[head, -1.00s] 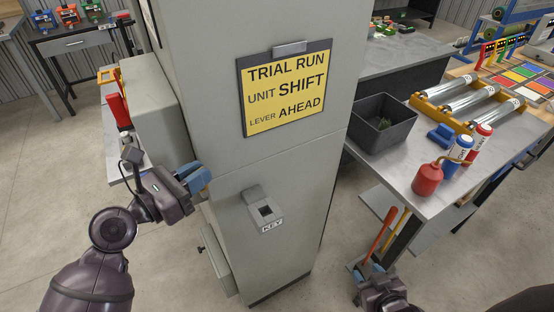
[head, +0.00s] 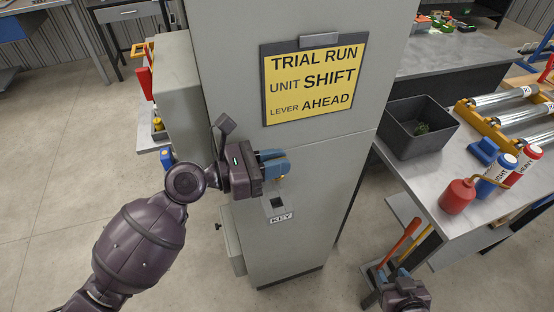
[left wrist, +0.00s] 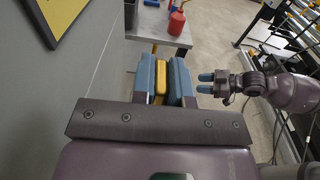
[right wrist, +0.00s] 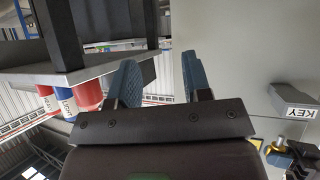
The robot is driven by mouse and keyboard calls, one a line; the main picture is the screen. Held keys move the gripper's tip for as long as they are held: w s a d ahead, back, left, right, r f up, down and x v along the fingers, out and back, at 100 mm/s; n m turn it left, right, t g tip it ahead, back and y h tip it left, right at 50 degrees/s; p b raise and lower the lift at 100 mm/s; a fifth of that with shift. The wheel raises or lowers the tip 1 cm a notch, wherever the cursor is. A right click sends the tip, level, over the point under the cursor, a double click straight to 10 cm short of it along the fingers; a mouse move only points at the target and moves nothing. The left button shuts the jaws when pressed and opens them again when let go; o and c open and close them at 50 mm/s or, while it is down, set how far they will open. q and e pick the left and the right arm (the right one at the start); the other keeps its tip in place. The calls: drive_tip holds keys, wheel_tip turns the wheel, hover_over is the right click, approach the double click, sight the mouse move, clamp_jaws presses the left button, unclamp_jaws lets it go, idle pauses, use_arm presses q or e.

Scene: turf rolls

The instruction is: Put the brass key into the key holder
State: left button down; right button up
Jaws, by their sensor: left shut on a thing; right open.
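The brass key (left wrist: 160,82) is a yellow piece clamped between the blue fingers of my left gripper (left wrist: 160,72). In the head view, my left gripper (head: 275,163) covers most of it, and a small yellow part shows below the fingertips. The key holder (head: 277,204) is a small grey box with a dark slot and a KEY label, on the front of the grey cabinet. My left gripper is just above it, and the key is apart from it. The holder also shows in the right wrist view (right wrist: 296,98). My right gripper (head: 385,276) is open and empty, low right of the cabinet.
The grey cabinet (head: 235,60) carries a yellow sign (head: 312,80). To its right, a workbench (head: 425,188) holds a dark bin (head: 410,140), a red can (head: 457,196) and bottles. Red- and yellow-handled tools (head: 400,240) stand near my right gripper.

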sight(276, 184)
use_arm(q)
drive_tip(key=shift+p, duration=0.45)
drive_tip(key=shift+f+b, duration=0.65)
drive_tip(key=shift+f, duration=0.2)
drive_tip(key=shift+f+b, duration=0.4)
drive_tip(key=shift+f, duration=0.35)
drive_tip(key=shift+f+b, duration=0.65)
drive_tip(key=shift+f, duration=0.65)
use_arm(e)
drive_tip(key=shift+w+f, duration=0.6)
drive_tip(key=shift+f, duration=0.05)
drive_tip(key=shift+s+d, duration=0.1)
drive_tip(key=shift+s+f, duration=0.25)
drive_tip(key=shift+s, duration=0.2)
